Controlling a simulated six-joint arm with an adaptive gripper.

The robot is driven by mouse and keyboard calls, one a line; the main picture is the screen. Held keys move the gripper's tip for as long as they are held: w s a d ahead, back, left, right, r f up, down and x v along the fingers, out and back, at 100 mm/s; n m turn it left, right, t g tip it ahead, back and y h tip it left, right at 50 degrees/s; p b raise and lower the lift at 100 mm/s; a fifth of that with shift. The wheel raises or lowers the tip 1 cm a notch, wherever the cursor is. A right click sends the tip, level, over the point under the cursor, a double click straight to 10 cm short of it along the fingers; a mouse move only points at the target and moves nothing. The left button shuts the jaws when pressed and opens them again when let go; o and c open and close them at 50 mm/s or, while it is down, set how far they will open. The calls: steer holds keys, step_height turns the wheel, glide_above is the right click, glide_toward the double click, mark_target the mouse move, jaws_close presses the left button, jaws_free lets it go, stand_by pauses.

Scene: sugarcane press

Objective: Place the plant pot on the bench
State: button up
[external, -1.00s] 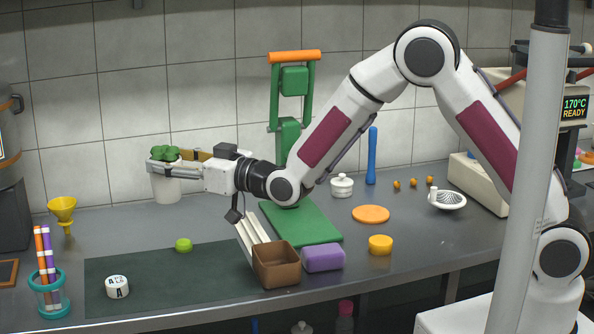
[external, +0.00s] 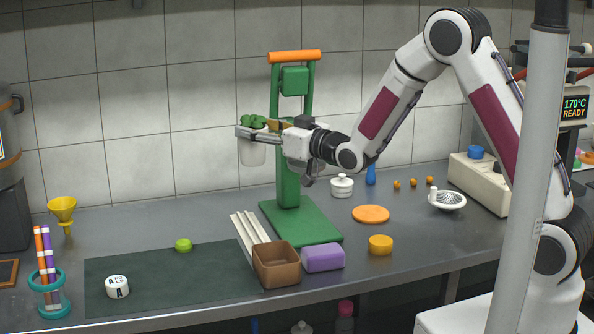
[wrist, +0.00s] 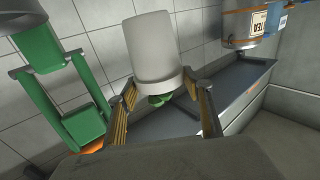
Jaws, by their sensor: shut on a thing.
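The plant pot (external: 252,154) is white with a green leafy plant on top. My gripper (external: 256,135) is shut on it near its rim and holds it upright in the air, left of the green press (external: 289,185). In the wrist view the pot (wrist: 152,50) sits between the two fingers of my gripper (wrist: 163,92), with the leaves partly hidden. The bench (external: 410,225) is a grey metal top, and the pot is clear above it.
White sticks (external: 250,228), a brown box (external: 276,265) and a purple block (external: 323,258) lie near the press. Bare bench shows behind the mat.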

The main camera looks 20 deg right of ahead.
steer(key=w+d+m+t+h, duration=0.1)
steer(key=d+m+t+h, duration=0.3)
steer(key=d, duration=2.9)
steer(key=s+d+m+g+h, duration=0.1)
steer(key=s+d+h, duration=0.2)
steer(key=s+d, duration=0.7)
steer(key=s+d+m+h, duration=0.25)
steer(key=s+d, duration=0.45)
steer(key=d, duration=0.8)
step_height(320, 180, down, 11)
steer(key=shift+w+a+f+n, duration=0.2)
steer(key=shift+w+n, duration=0.05)
steer(key=shift+n, duration=0.1)
steer(key=shift+f+h, duration=0.1)
steer(key=shift+h, duration=0.15)
steer(key=shift+f, duration=2.85)
steer(key=shift+f, duration=0.1)
steer(key=shift+f, duration=2)
